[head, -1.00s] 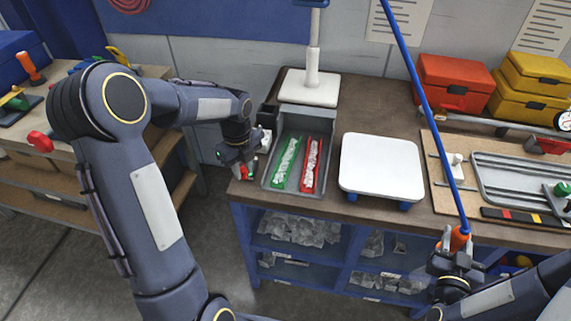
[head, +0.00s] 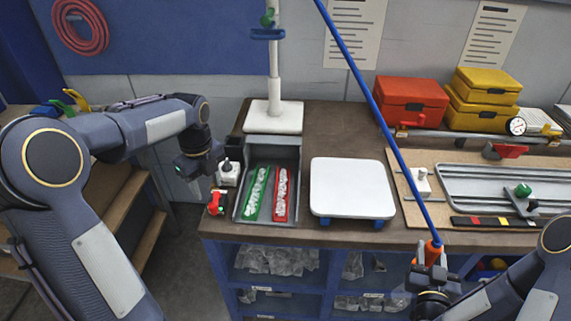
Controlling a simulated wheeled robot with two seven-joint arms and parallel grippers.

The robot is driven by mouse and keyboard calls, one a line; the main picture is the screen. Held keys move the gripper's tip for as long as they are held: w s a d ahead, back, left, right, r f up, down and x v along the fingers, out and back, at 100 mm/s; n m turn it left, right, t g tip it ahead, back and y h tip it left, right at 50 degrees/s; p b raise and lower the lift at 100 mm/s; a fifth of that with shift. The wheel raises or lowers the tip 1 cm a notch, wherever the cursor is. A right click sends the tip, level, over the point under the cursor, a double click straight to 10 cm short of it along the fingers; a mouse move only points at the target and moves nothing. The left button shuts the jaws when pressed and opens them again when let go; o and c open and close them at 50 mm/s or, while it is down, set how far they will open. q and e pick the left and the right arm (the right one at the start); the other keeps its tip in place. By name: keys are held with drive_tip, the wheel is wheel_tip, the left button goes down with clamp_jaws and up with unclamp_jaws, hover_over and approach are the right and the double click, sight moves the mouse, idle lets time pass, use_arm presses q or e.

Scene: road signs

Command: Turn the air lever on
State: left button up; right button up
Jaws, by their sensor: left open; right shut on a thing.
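A red lever-like handle (head: 507,151) sits just below the metal pipe (head: 460,134) at the back right, near a round gauge (head: 516,126); I cannot tell for sure that it is the air lever, or its setting. My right gripper (head: 430,272) is shut on the orange handle (head: 431,250) of a long blue rod (head: 385,130), at the front edge of the bench. The rod slants up and left, and its top end is out of view. My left gripper (head: 198,174) is open and empty, above and left of a small red fitting (head: 215,203) at the bench's left end.
A grey tray (head: 239,208) holds green and red packets. A white-topped scale (head: 352,186) stands beside it, with a white post (head: 274,80) behind. A red box (head: 412,99) and yellow boxes (head: 483,101) stand behind the pipe. A board (head: 402,188) carries fixtures at right.

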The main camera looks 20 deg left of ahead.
use_arm(q)
drive_tip(key=shift+r, duration=2.4)
use_arm(e)
drive_tip(key=shift+f, duration=0.2)
